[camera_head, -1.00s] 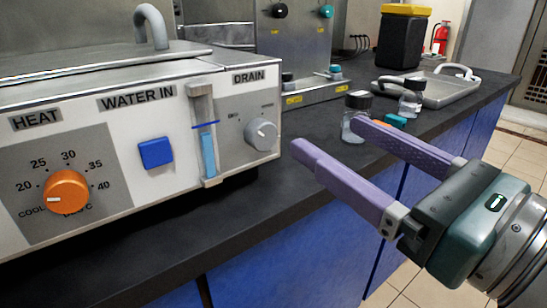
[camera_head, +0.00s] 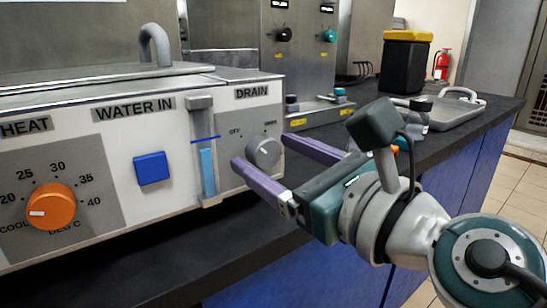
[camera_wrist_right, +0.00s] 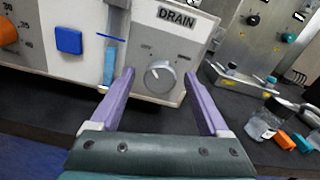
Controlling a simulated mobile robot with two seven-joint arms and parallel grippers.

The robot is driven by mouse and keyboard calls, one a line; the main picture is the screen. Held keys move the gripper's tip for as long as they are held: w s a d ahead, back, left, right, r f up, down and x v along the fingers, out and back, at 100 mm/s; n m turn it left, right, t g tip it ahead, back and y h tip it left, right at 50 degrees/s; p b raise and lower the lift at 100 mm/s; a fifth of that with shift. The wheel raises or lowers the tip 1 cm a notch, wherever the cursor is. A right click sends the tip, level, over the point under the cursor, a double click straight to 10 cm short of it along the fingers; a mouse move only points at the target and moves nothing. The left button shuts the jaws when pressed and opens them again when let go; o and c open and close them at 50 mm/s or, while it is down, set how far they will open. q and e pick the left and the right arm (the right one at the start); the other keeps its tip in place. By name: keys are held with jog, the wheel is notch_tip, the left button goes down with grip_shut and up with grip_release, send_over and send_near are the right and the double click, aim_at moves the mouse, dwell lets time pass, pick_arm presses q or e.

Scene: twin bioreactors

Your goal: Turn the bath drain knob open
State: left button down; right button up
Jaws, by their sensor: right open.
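The grey round drain knob (camera_head: 264,151) sits on the white front panel of the bath (camera_head: 120,203), under the DRAIN label (camera_head: 252,93). In the right wrist view the knob (camera_wrist_right: 160,77) shows between the two purple fingers, with its light mark pointing up and left. My right gripper (camera_head: 262,155) is open and empty. Its fingers lie on either side of the knob in the picture, and I cannot tell whether they touch it. In the wrist view the gripper (camera_wrist_right: 159,82) has a clear gap between finger and knob on each side. My left gripper is not in view.
The orange heat knob (camera_head: 52,206), blue water-in button (camera_head: 152,168) and level gauge (camera_head: 207,170) are left of the drain knob. A metal tray (camera_head: 455,112) is farther back.

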grip_shut()
dwell(0.6)
